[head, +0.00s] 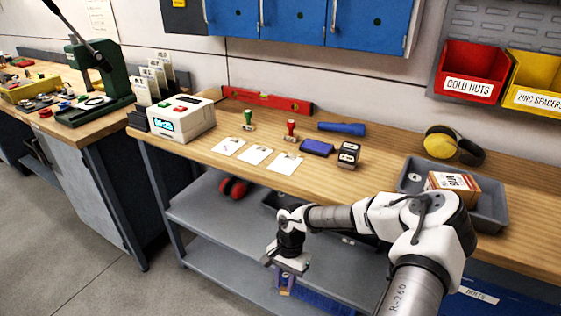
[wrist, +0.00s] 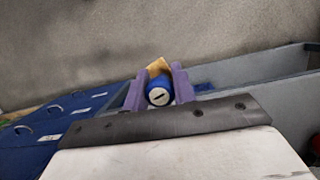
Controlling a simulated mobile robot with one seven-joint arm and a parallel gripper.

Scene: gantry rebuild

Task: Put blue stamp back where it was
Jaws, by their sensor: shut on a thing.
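My gripper (head: 286,286) hangs in front of the bench, below the level of its top. It is shut on the blue stamp (wrist: 159,92), whose blue round end shows between the purple fingers in the wrist view; a tan part shows behind it. On the bench top (head: 215,162) a green stamp (head: 248,119) and a red stamp (head: 291,131) stand upright near the back. To their right lie a blue ink pad (head: 317,147) and a dark block-shaped stamper (head: 348,154). Three white cards (head: 256,155) lie in front of the stamps.
A white device with a display (head: 182,118) stands at the bench's left end. A red level (head: 268,99) and a blue tool (head: 342,128) lie at the back. A grey tray (head: 490,212) with a box (head: 452,185) is at right. Grey shelves (head: 200,203) lie below the top.

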